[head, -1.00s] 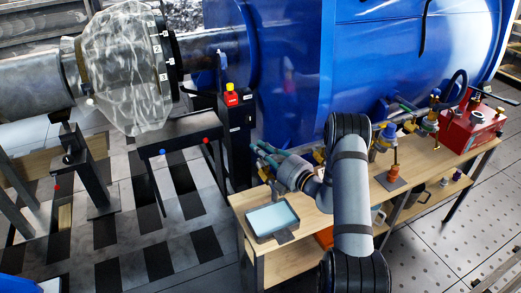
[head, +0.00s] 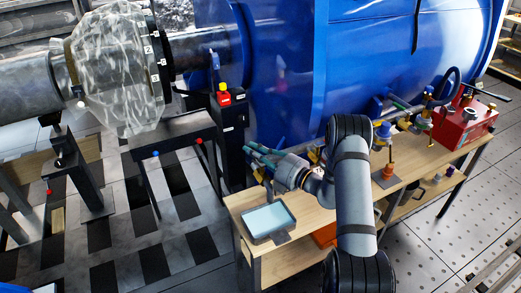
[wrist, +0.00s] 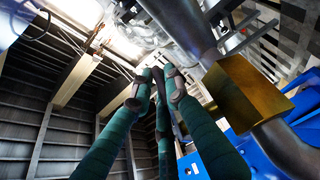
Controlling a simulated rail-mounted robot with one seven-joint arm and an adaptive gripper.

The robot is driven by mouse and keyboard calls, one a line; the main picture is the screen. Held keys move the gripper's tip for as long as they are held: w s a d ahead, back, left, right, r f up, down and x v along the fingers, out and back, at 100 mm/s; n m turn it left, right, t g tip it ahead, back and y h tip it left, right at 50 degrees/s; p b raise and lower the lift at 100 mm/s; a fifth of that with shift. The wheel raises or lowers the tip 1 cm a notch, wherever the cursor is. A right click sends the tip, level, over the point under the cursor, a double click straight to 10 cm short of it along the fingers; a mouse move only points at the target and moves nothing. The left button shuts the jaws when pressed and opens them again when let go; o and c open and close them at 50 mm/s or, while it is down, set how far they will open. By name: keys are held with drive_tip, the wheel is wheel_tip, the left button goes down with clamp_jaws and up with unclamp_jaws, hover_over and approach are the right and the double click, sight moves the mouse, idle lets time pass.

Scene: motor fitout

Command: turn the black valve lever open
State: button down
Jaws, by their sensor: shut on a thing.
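My gripper (head: 258,158) is at the left end of the bench, below the blue tank, and reaches left. In the wrist view its green fingers (wrist: 158,92) come together at the tips. A dark, thin piece, seemingly the black valve lever (wrist: 179,124), shows between the fingers, mostly hidden by them. A brass block (wrist: 245,88), seemingly the valve body, sits on a grey pipe to the right of the fingers. In the head view the gripper and arm cover the valve, so the lever's angle cannot be told.
A wooden bench (head: 308,216) carries a tray with a pale blue surface (head: 268,219), an orange part on a dark plate (head: 388,169) and a red box (head: 466,122). Brass fittings (head: 422,122) line its back. The blue tank (head: 370,60) stands close behind.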

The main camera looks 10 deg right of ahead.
drive_tip(key=c, duration=1.7)
unclamp_jaws()
drive_tip(key=v, duration=1.2)
drive_tip(key=shift+a, duration=0.1)
